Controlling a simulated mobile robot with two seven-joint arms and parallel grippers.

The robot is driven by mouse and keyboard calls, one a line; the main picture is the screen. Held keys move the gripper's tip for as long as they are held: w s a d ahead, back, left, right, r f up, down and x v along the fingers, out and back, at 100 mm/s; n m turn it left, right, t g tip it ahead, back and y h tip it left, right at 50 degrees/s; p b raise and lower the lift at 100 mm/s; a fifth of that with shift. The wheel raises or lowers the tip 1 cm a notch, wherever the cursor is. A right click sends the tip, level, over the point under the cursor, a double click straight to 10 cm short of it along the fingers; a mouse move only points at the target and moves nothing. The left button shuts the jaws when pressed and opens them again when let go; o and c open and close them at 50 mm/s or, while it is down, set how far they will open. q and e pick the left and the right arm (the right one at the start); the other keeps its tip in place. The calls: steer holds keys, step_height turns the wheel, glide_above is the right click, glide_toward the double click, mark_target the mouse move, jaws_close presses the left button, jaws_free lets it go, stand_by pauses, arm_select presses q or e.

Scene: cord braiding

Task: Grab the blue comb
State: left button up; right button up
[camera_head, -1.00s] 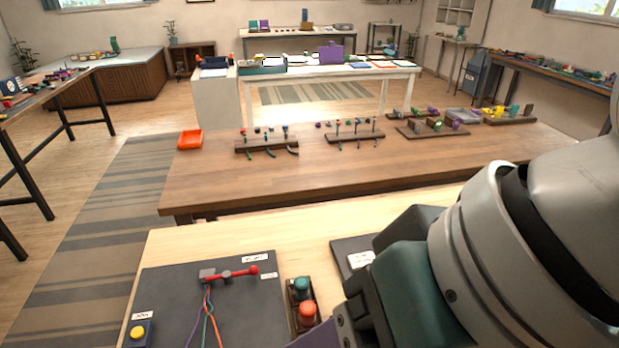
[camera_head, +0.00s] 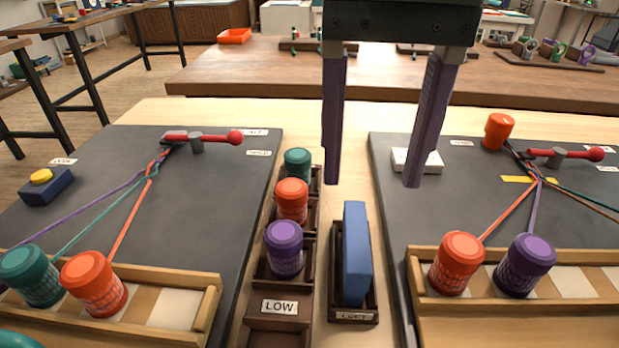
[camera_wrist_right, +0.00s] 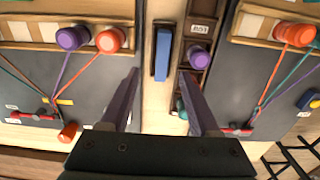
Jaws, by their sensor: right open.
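The blue comb (camera_head: 356,253) stands upright as a blue block in a small dark labelled holder (camera_head: 354,316) between the two dark boards. The right wrist view shows the comb (camera_wrist_right: 162,54) at upper centre. My right gripper (camera_head: 374,186) hangs above and beyond the comb, its purple fingers apart with nothing between them. In the wrist view the gripper (camera_wrist_right: 164,75) has its fingertips pointing toward the comb's area, one on each side, apart from it. My left gripper is not in view; a bit of teal shows at the lower left edge.
A rack labelled LOW (camera_head: 278,307) holds teal, orange and purple spools just left of the comb. The left board (camera_head: 200,220) and right board (camera_head: 393,160) carry cords, red levers and wooden spool trays. An orange cylinder (camera_head: 498,131) and white block (camera_head: 416,160) sit on the right board.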

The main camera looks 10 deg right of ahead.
mark_target(357, 232)
step_height(357, 232, down, 4)
steer(key=shift+a+r+b, duration=0.1)
steer(key=shift+b, duration=0.3)
steer(key=f+b, duration=0.1)
steer(key=f, duration=0.4)
steer(key=shift+w+f+b, duration=0.2)
steer(key=shift+f+b, duration=0.15)
steer(key=shift+b, duration=0.05)
steer(key=shift+c, duration=0.4)
jaws_close()
